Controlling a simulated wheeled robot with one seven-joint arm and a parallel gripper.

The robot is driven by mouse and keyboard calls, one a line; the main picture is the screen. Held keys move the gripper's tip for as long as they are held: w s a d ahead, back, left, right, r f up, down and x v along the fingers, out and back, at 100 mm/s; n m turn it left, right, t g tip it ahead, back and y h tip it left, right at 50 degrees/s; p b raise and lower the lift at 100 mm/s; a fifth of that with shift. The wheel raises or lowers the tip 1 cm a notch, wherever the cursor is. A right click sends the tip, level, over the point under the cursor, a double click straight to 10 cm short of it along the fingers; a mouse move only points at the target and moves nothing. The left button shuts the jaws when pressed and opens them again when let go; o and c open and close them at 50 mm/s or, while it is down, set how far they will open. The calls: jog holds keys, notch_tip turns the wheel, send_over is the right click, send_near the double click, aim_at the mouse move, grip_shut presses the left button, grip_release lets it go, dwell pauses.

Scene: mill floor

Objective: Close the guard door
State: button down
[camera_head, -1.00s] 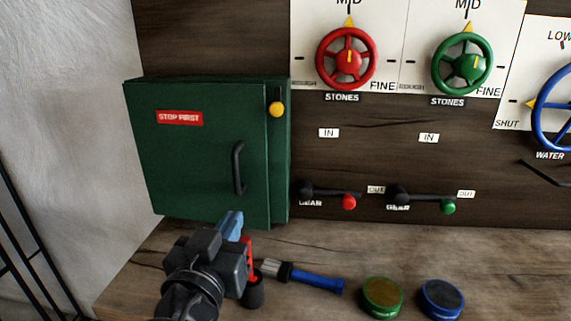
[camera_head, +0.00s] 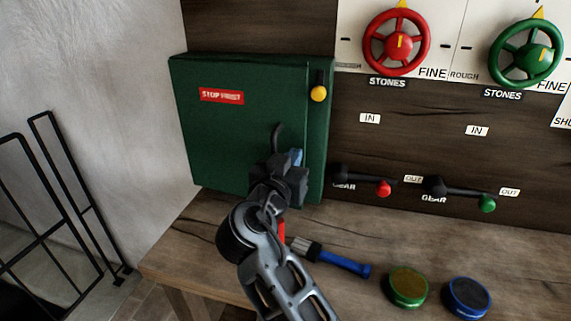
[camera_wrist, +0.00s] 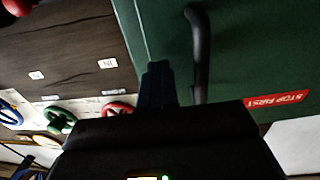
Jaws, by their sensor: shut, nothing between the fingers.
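The green guard door (camera_head: 225,130) with a red STOP FIRST label sits at the left of the wall panel, and looks closed or nearly closed against its frame; I cannot tell if a small gap is left. Its black handle (camera_head: 277,138) is partly hidden behind my gripper in the head view; the handle also shows in the wrist view (camera_wrist: 199,50). A yellow-knobbed latch (camera_head: 318,93) hangs on the right frame strip. My gripper (camera_head: 296,157) is shut and empty, in front of the door just beside the handle. Its fingers show in the wrist view (camera_wrist: 156,82); contact is unclear.
Gear levers with red (camera_head: 383,188) and green (camera_head: 487,203) knobs project right of the door. A black railing (camera_head: 70,200) stands left.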

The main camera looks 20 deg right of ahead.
jog(key=shift+w+d, duration=0.35)
jog(key=shift+w, duration=0.05)
